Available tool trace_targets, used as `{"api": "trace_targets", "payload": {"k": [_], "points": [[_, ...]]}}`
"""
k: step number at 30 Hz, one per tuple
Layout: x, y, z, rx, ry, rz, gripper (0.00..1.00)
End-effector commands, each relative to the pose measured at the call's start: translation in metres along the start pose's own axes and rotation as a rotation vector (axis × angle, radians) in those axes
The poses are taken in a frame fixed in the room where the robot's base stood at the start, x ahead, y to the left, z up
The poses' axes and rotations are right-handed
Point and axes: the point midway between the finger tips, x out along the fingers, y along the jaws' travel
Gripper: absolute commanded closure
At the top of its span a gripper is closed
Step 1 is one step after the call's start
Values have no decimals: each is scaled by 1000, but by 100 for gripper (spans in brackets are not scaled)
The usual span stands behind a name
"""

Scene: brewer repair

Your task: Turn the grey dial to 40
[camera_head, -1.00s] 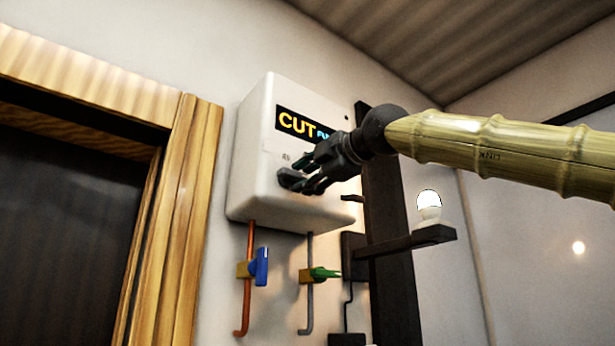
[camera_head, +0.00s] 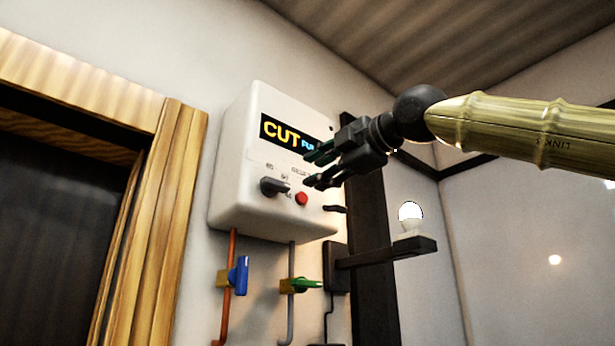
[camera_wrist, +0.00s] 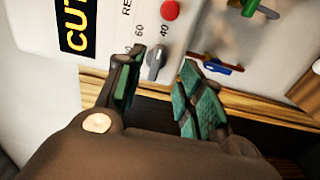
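The grey dial (camera_head: 275,187) is on the front of the white brewer box (camera_head: 235,150), left of a red button (camera_head: 302,198). It also shows in the wrist view (camera_wrist: 155,62), between my fingers in the picture, with one end toward the printed 40 (camera_wrist: 164,29). I cannot tell whether it lines up exactly with that mark. My gripper (camera_head: 309,169) is open and empty, to the right of the dial in the head view and apart from it. Its two green-padded fingers are spread. The dial is fully uncovered.
Below the box are a blue-handled valve (camera_head: 238,276) on a copper pipe and a green-handled valve (camera_head: 300,285) on a grey pipe. A white bulb (camera_head: 411,214) stands on a dark bracket (camera_head: 390,252) at right. A wooden door frame (camera_head: 165,220) is at left.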

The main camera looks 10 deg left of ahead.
Motion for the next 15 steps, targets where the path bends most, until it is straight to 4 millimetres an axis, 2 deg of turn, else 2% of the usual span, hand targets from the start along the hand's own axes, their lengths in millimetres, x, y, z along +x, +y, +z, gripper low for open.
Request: {"api": "trace_targets", "payload": {"k": [6,15], "points": [[-19,0,0,-1,-1,1,62],[-21,0,0,0,-1,0,62]]}}
